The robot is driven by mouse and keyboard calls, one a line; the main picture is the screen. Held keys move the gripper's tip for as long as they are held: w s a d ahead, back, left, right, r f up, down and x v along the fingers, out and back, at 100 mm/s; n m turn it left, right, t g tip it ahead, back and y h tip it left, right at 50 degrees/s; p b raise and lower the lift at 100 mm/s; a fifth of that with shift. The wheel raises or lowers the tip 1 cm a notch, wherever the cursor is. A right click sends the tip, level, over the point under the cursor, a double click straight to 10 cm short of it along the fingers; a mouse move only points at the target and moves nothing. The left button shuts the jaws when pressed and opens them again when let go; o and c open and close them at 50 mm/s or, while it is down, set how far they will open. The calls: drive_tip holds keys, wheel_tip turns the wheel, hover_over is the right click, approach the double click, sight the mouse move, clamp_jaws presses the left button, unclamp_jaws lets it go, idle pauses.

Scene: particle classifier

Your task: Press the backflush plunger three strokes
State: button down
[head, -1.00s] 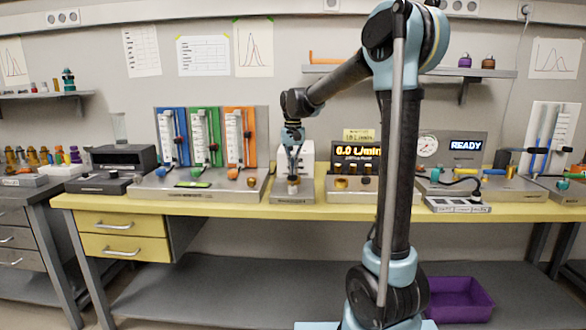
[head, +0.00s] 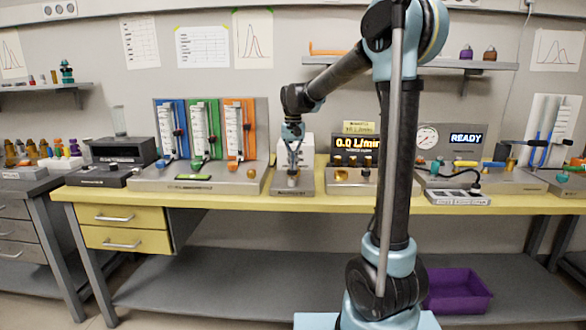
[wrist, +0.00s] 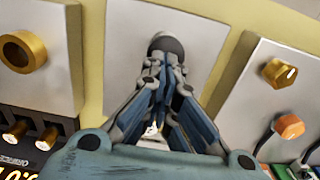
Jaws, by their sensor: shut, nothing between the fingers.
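The backflush station (head: 290,189) is a pale grey box on the yellow bench, under my gripper. My gripper (head: 293,170) points down over its front part, fingers shut and empty. In the wrist view my gripper (wrist: 163,68) has its blue-grey fingers together. A dark grey round knob (wrist: 167,43), apparently the plunger top, shows just beyond the fingertips and is partly covered by them. The fingertips are at or very near the knob; I cannot tell whether they touch it. In the head view the plunger is largely hidden by the fingers.
Left of the station stands a panel with blue, green and orange flowmeters (head: 205,130). Right of it is a unit with an orange display (head: 357,146) and a brass port (wrist: 22,52). A brass knob (wrist: 279,73) is on the neighbouring panel. My arm hides part of the bench.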

wheel_tip(320, 180, up, 12)
drive_tip(key=shift+r, duration=0.2)
idle(1.2)
